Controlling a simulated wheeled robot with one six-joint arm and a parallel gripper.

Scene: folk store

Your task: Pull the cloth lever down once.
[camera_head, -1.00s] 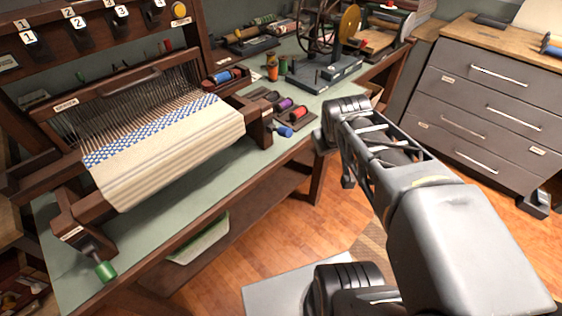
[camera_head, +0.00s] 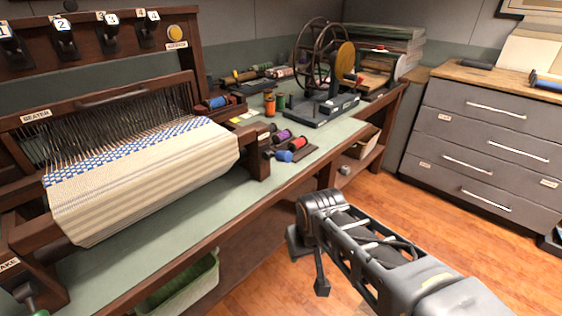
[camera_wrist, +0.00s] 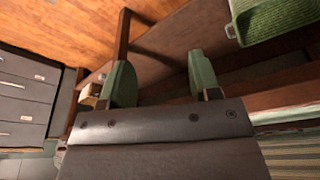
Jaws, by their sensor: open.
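The loom holds a cream and blue woven cloth (camera_head: 150,185). I cannot tell for sure which is the cloth lever. My gripper (camera_wrist: 162,78) is open in the wrist view, its two green fingers apart with nothing between them. In the head view my arm is off the table's front edge, low and right of the loom.
Spools (camera_head: 291,149) lie on the green tabletop (camera_head: 225,195) right of the loom. A wheeled winder (camera_head: 325,100) stands behind them. A green bin (camera_head: 180,285) sits below the table, and also shows in the wrist view (camera_wrist: 270,20). Grey drawers (camera_head: 480,140) stand right. The wooden floor (camera_head: 400,215) is open.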

